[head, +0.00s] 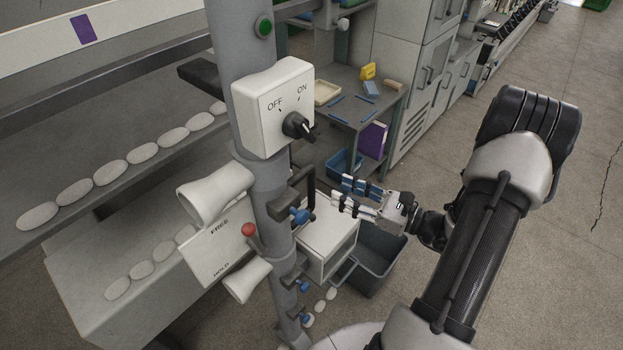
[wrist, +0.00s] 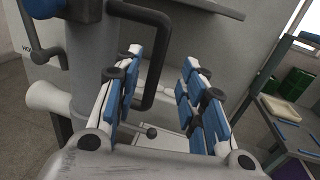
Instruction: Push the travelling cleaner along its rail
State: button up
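I take the tall grey column (head: 262,185) to be the travelling cleaner. It carries a white OFF/ON switch box (head: 270,105), pale trumpet nozzles (head: 215,193) and a plate marked FREE and HOLD with a red-knobbed lever (head: 249,230) near FREE. A black bar handle (head: 311,185) is on its right side. My gripper (head: 338,192) is open and empty just right of this handle, fingers pointing at it. In the wrist view, the handle (wrist: 162,65) shows between the spread blue-padded fingers, in line with the gap and seemingly beyond the tips. The rail is not clearly seen.
A machine with rows of white oval pads (head: 100,178) stands left. Below my gripper are a white box (head: 328,235) and a grey bin (head: 375,262). A small table (head: 385,105) with trays and a yellow item is behind.

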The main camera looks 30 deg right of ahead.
aim_at(312, 179)
jog(key=x, duration=1)
jog(key=shift+s, duration=0.1)
jog(key=shift+c, duration=0.2)
grip_shut()
